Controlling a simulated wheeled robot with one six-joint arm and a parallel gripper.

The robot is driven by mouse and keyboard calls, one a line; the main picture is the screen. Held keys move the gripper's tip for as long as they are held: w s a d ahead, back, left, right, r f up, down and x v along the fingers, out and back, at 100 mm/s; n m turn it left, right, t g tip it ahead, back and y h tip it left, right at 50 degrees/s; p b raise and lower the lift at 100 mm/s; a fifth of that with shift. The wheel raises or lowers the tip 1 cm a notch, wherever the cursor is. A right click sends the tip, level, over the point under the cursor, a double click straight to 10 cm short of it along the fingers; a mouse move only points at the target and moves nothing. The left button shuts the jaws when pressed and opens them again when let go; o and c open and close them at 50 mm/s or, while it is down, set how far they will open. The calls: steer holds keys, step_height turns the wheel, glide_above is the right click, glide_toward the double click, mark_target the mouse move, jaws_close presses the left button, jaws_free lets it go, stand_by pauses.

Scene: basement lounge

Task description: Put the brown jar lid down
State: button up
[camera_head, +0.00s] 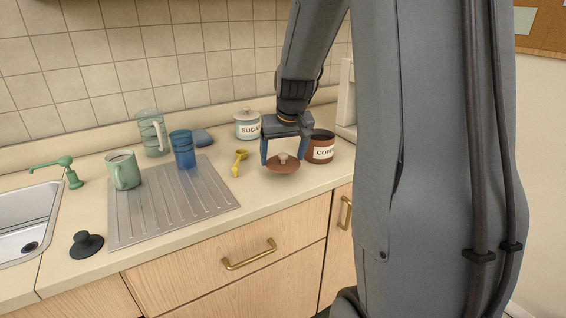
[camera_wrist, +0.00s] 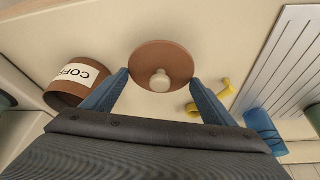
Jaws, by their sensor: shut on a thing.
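The brown jar lid (camera_head: 283,168) is a round disc with a pale knob on top, lying roughly level with the knob up. My gripper (camera_head: 284,162) is shut on it from above, with one blue finger at each side of the disc. In the wrist view the lid (camera_wrist: 148,52) sits between the fingertips of my gripper (camera_wrist: 160,78). It is over the counter near the front edge; I cannot tell whether its underside touches. The brown coffee jar (camera_head: 320,149) stands open just to the right, and also shows in the wrist view (camera_wrist: 62,94).
A yellow measuring spoon (camera_head: 238,162) lies left of the lid. The sugar jar (camera_head: 247,124) stands behind. A ribbed drainboard (camera_head: 170,212) holds a blue tumbler (camera_head: 182,150) and a green mug (camera_head: 123,170). Bare counter (camera_head: 262,190) lies in front of the spoon.

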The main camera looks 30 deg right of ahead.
mark_target(284, 159)
steer(key=shift+f, duration=1.4)
steer(key=shift+f, duration=0.15)
steer(key=o, duration=1)
steer(key=shift+s+r, duration=0.1)
steer(key=shift+r, duration=0.45)
steer(key=v, duration=1.1)
steer(key=s+a+f+n+g, duration=0.1)
steer(key=s+a+f, duration=0.4)
steer(key=s, duration=0.1)
steer(key=s+a+f+g, duration=0.1)
steer(key=s+a+f, duration=0.3)
steer(key=s+a, duration=0.2)
steer(key=s+a+f+n+g+y, duration=0.1)
steer(key=s+a+f, duration=0.4)
steer(key=s, duration=0.2)
steer(key=shift+a+f+n+g+b, duration=0.25)
steer(key=shift+f+n+g+b, duration=0.05)
steer(key=shift+f+g, duration=0.1)
steer(key=shift+r, duration=0.1)
